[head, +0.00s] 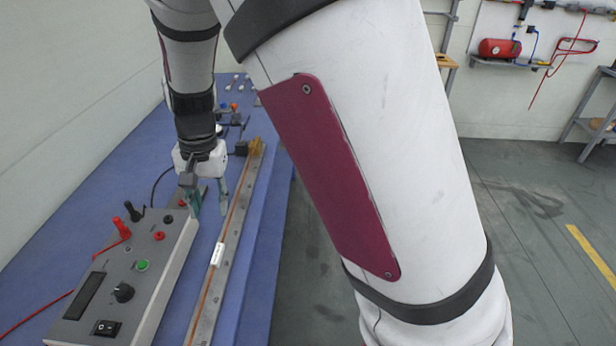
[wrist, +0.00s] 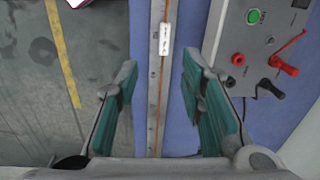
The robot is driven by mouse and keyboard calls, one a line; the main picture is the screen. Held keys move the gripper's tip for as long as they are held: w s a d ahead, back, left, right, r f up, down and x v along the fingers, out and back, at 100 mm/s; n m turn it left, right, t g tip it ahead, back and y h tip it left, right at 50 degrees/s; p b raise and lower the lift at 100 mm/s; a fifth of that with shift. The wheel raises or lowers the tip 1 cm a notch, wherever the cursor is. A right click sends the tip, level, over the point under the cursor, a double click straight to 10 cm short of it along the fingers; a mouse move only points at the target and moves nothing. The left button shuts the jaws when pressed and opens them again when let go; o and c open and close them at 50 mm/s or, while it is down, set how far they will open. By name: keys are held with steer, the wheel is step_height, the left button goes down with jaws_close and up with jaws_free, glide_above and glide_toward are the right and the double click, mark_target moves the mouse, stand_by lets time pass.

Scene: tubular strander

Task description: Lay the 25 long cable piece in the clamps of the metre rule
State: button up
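The metre rule (head: 231,222) is a long grey metal bar along the right part of the blue bench. It also shows upright in the middle of the wrist view (wrist: 154,100). A thin copper-coloured cable piece (head: 204,298) runs along the rule, and in the wrist view (wrist: 165,80) it lies lengthwise on it. A white tag (head: 217,254) sits on this line; its print is unreadable. My gripper (head: 209,207) is open and empty above the bench by the rule. In the wrist view its fingers (wrist: 160,72) stand on either side of the rule. I cannot make out the clamps clearly.
A grey test box (head: 140,265) with knobs, a green button and red and black plugs stands left of the rule. A brownish-yellow block (head: 256,146) is at the rule's far end. Small tools lie further back. Floor is open to the right.

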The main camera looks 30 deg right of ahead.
steer(key=s+d+r+n+t+y, duration=0.1)
steer(key=s+d+r, duration=0.2)
steer(key=s+r, duration=0.3)
steer(key=s+d+r+n+t, duration=0.1)
steer(key=s+d+r+n, duration=0.2)
steer(key=r, duration=0.4)
steer(key=s+d+r+n+t+h, duration=0.1)
steer(key=s+d+r, duration=0.1)
steer(key=s, duration=0.4)
steer(key=s+d+r+n+t+h, duration=0.1)
steer(key=s+d+r+t, duration=0.1)
steer(key=s, duration=0.5)
steer(key=shift+s+d+r, duration=0.2)
steer(key=shift+d+r, duration=0.2)
steer(key=shift+d, duration=0.25)
steer(key=shift+w+f, duration=0.1)
steer(key=shift+f, duration=0.05)
